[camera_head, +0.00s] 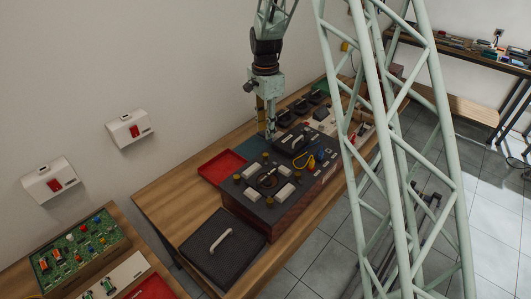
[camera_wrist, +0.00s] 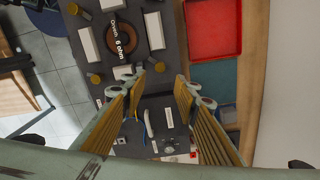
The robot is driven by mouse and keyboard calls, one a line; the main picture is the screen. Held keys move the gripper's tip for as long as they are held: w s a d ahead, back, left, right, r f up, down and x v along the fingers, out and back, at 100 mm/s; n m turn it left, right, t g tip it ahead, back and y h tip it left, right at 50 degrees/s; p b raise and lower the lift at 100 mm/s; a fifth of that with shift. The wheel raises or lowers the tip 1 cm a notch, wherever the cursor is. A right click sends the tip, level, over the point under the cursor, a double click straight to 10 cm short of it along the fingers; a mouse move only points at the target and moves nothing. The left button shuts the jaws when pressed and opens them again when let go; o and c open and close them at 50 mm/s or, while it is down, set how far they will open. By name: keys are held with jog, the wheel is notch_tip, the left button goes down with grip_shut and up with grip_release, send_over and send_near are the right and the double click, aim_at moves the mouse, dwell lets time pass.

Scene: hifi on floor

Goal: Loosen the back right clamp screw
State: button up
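A dark hifi unit (camera_head: 258,197) with wooden sides stands on the wooden bench. Its top carries several brass-yellow clamp screws, including one (camera_head: 237,177) at the left and one (camera_head: 291,173) at the right; white blocks lie between them. The wrist view shows a clamp screw (camera_wrist: 160,67) just beyond the fingertip gap and another (camera_wrist: 95,78) to its left. I cannot tell for certain which is the back right one. My gripper (camera_head: 270,136) points down near the unit's far edge. In the wrist view its fingers (camera_wrist: 158,85) are spread, with nothing held between them.
A red tray (camera_head: 221,167) and teal mat (camera_head: 250,147) lie beside the unit, near the wall. A black panel with a handle (camera_head: 222,240) lies in front. Black trays (camera_head: 300,107) and a second dark device stand beyond. Bare bench (camera_head: 170,195) shows at left.

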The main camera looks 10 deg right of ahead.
aim_at(265, 154)
jog(key=shift+f+p, duration=0.3)
jog(key=shift+f, duration=5.95)
jog(key=c, duration=0.8)
jog(key=shift+c, duration=0.2)
